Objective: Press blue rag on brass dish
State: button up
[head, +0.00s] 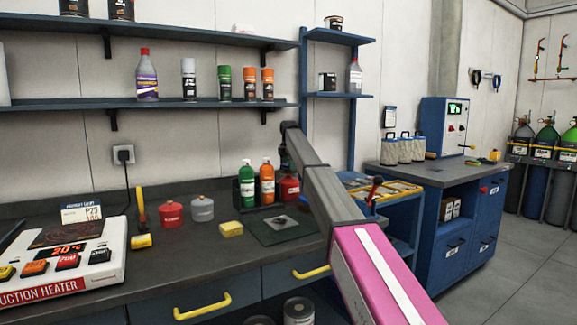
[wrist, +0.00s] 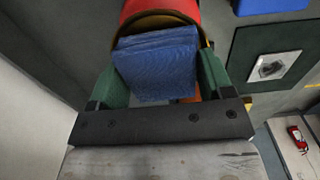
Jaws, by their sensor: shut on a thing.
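My gripper (wrist: 155,80) is shut on a folded blue rag (wrist: 155,62), held between its green fingers. Beyond the rag in the wrist view is a red can (wrist: 168,5) with a brass-coloured rim, likely the brass dish (wrist: 150,20). The rag overlaps this rim and hides most of it; I cannot tell whether they touch. In the head view the red can (head: 290,189) stands at the back of the bench, partly behind my arm. My gripper (head: 285,160) shows dark above it there, and the rag cannot be made out.
A green bottle (head: 247,185) and an orange bottle (head: 267,182) stand in a dark holder left of the red can. A dark mat (head: 265,237) with a metal piece (head: 279,221) lies in front, beside a yellow sponge (head: 231,229). A shelf (head: 200,104) runs above.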

jog(key=shift+f, duration=0.95)
dwell(1.0)
dwell(0.5)
jog(key=shift+r, duration=3.55)
